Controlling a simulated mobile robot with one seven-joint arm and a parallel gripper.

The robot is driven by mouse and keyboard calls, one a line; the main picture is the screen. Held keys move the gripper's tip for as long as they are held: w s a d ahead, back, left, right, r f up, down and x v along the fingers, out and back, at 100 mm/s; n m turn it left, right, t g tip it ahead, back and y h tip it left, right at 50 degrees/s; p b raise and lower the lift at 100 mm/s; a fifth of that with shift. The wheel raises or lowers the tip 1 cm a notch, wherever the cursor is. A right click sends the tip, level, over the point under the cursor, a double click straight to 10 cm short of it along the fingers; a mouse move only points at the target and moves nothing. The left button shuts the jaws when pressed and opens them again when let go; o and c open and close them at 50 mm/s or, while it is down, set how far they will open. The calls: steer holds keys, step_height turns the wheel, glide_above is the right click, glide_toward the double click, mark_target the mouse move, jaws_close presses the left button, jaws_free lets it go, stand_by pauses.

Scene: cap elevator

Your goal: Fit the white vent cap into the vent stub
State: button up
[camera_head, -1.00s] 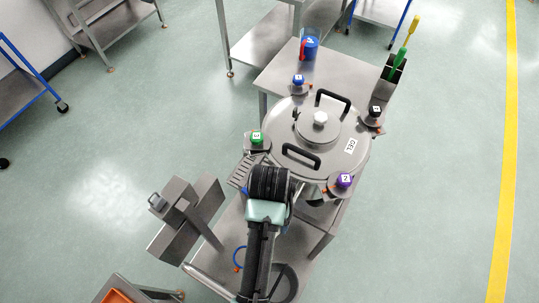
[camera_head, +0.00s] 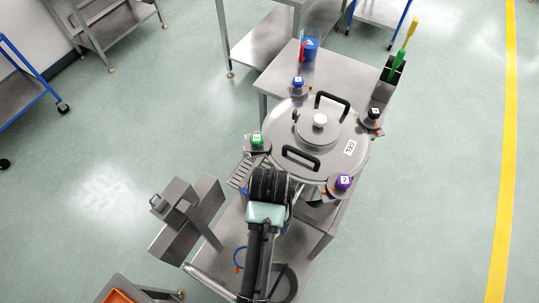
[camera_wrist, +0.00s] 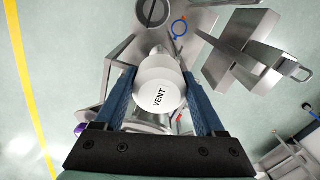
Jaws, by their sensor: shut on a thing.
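The white vent cap (camera_wrist: 150,92), round and marked VENT, sits between the two blue fingers of my gripper (camera_wrist: 160,78) in the wrist view. The fingers are shut on its sides, and the printed face is toward the wrist camera. In the head view my dark wrist hides the fingers and the cap. It is above the steel cart, just in front of the round steel vessel (camera_head: 336,166). I cannot make out the vent stub for certain in either view; the cap and my arm cover part of the area.
The vessel lid has black handles and a white centre knob (camera_head: 320,120). Green (camera_head: 257,139), blue (camera_head: 298,82), black (camera_head: 374,113) and purple (camera_head: 343,182) knobs stand around its rim. A grey box-like fixture (camera_head: 185,220) is left of my arm. Open floor lies right.

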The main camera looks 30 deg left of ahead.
steer(key=shift+f, duration=0.8)
stand_by(2.5)
steer(key=shift+f+b, duration=0.55)
steer(key=shift+f, duration=0.95)
stand_by(1.9)
steer(key=o, duration=1.3)
steer(key=shift+o, duration=0.2)
steer(key=shift+r+p, duration=0.8)
steer(key=shift+r, duration=2.7)
